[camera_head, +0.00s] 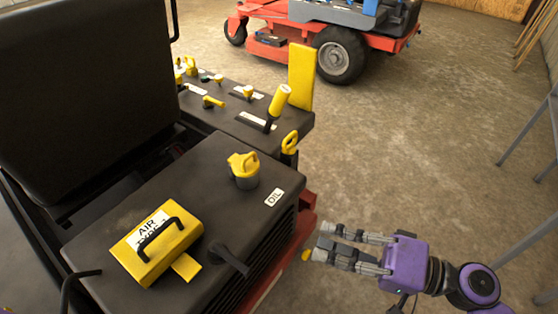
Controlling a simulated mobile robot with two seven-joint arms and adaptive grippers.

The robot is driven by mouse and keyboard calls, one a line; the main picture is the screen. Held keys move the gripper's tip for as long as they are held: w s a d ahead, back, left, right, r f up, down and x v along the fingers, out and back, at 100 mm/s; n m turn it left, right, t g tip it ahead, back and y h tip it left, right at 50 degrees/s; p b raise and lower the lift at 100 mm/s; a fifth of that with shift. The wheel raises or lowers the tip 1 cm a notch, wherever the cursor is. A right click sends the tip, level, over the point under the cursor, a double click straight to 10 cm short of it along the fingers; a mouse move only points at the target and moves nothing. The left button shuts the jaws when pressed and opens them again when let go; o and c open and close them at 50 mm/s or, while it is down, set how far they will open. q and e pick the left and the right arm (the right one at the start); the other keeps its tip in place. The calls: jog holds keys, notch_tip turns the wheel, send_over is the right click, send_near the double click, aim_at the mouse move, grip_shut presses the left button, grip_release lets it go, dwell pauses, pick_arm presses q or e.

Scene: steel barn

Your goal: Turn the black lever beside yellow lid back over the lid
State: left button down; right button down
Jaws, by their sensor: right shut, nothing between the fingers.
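A yellow lid (132,261) with a white label reading "AIR" and a black arched handle (158,233) sits on the black engine cover, with a yellow tab (186,266) at its right edge. A black lever (232,259) lies just right of the lid, tilted away from it toward the cover's right edge. My right gripper (322,243) is right of the cover, fingers pointing left toward it. It is shut and empty, apart from the lever. My left gripper is out of view.
A yellow oil cap (243,167) stands on the engine cover (190,165) behind the lever. A side console (222,113) carries several yellow controls. A black seat (80,90) is at left. A red mower (340,35) stands behind.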

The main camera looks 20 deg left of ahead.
aim_at(231, 260)
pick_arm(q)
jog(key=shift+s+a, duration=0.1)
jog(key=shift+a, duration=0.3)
pick_arm(e)
jog(key=shift+a+r, duration=0.1)
jog(key=shift+a, duration=0.3)
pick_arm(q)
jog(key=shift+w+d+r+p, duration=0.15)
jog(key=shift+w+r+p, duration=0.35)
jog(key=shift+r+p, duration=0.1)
pick_arm(e)
jog(key=s+a+f, duration=0.1)
jog(key=s+a, duration=0.1)
jog(key=a, duration=0.9)
jog(key=shift+s+a+f, duration=0.15)
jog(key=shift+s, duration=0.2)
